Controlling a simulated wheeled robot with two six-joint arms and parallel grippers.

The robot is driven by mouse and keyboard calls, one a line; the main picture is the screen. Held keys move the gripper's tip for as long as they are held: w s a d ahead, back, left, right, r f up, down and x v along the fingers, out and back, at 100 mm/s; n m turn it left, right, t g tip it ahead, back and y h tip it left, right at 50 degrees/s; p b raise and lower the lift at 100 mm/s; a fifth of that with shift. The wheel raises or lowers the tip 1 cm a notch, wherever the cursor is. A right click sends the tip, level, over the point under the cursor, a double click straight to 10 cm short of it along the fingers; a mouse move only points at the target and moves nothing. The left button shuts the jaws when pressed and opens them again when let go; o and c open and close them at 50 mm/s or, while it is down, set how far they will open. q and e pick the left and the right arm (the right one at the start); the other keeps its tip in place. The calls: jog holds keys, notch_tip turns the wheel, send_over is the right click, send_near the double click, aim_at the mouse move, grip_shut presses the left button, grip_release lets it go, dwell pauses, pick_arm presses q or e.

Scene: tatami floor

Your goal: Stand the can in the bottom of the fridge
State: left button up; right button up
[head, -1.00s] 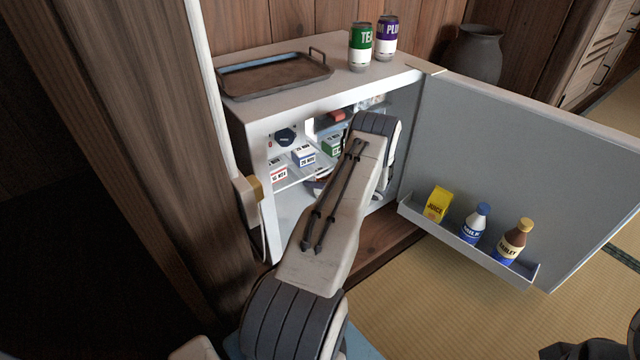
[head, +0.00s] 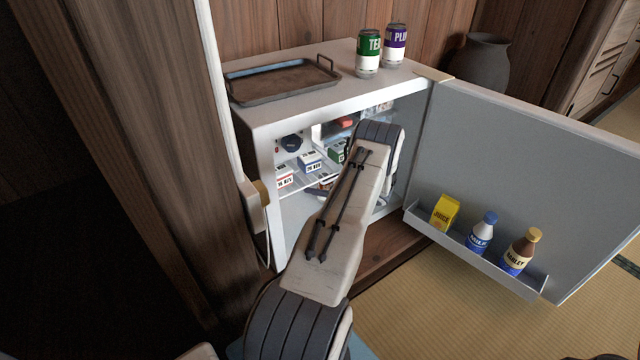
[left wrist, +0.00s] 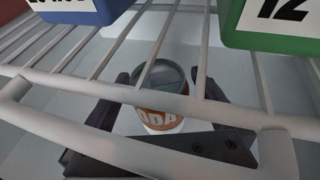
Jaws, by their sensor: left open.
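The can (left wrist: 158,120), with an orange and white label and a grey top, stands upright in the left wrist view, below the wire shelf (left wrist: 150,98). My left gripper (left wrist: 167,84) is open, with one dark finger on each side of the can. I cannot tell whether the fingers touch it. The open fridge (head: 262,165) is in the head view. My left arm reaches into it and hides its lower middle, so the gripper does not show there. My right gripper is not in view.
Boxes, including a blue-and-white box (head: 310,162), sit on the fridge shelf above the gripper. A tray (head: 280,82), green can (head: 368,54) and purple can (head: 395,45) stand on top.

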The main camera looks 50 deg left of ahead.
pick_arm(q)
jog(key=p+v, duration=0.6)
jog(key=v, duration=0.4)
jog(key=s+d+r+n+t+h+p, duration=0.2)
jog(key=d+r+n+h+p, duration=0.6)
jog(key=d+r, duration=1.9)
jog(key=s+d+r+h+p, duration=0.3)
jog(key=s+d+r+p, duration=0.4)
jog(key=s+d+r, duration=0.4)
jog(key=s+d+r+h+p, duration=0.3)
jog(key=s+d+r+p, duration=0.45)
jog(key=s, duration=0.65)
notch_tip(320, 180, up, 38)
jog(key=d+p, duration=0.2)
jog(key=p, duration=3.3)
jog(key=shift+w+d+t+p, duration=0.3)
jog(key=shift+w+t+p, duration=0.1)
